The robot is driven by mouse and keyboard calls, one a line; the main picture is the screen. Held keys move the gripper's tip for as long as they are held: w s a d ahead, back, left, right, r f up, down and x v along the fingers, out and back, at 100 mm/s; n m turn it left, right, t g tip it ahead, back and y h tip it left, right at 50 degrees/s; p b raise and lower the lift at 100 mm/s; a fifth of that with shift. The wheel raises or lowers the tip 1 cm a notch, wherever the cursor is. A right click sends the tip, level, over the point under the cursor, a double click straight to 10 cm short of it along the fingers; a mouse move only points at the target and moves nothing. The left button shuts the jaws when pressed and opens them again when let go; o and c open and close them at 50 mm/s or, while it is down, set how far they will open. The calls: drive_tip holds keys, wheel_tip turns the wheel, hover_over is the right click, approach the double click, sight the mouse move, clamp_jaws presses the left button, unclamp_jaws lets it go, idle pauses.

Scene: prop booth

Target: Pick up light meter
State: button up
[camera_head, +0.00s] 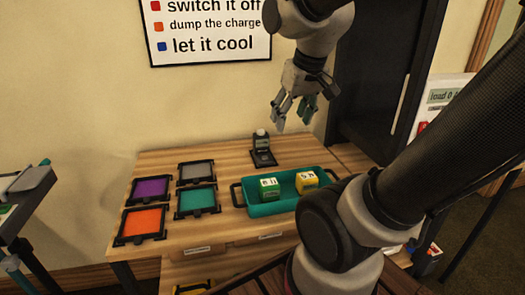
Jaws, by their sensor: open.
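A small dark device with a pale round dome on top, which looks like the light meter (262,151), stands upright at the back of the wooden table, behind the teal tray. Its details are too small to read. My gripper (294,117) is open and empty, pointing down. In the picture it is above and to the right of the device, apart from it. The exact distance between them cannot be told from this one view.
The teal tray (266,210) holds a green cube (269,189) and a yellow cube (307,182). Framed purple (150,190), grey (196,172), orange (142,222) and teal (196,200) panels lie left. My arm hides the table's right part. A wall sign (210,30) hangs behind.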

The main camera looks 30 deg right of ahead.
drive_tip(key=shift+o, duration=1.1)
drive_tip(key=w+d+f, duration=0.2)
drive_tip(key=w+f, duration=0.1)
drive_tip(key=w, duration=0.3)
drive_tip(key=w+d+f+m+h, duration=0.1)
drive_tip(key=w+d+f, duration=0.1)
drive_tip(key=w+f, duration=0.2)
drive_tip(key=w, duration=0.3)
drive_tip(key=shift+w+f, duration=0.3)
hover_over(262, 141)
drive_tip(key=s, duration=0.4)
drive_tip(key=shift+m, duration=0.4)
drive_tip(key=f, duration=0.7)
drive_tip(key=shift+w+d, duration=0.1)
drive_tip(key=shift+w, duration=0.15)
drive_tip(key=x, duration=0.4)
drive_tip(key=w+a+x, duration=0.1)
drive_tip(key=x, duration=0.1)
drive_tip(key=shift+w+d+f, duration=0.1)
drive_tip(key=shift+w+f, duration=0.05)
drive_tip(key=shift+w, duration=0.1)
drive_tip(key=c, duration=1.4)
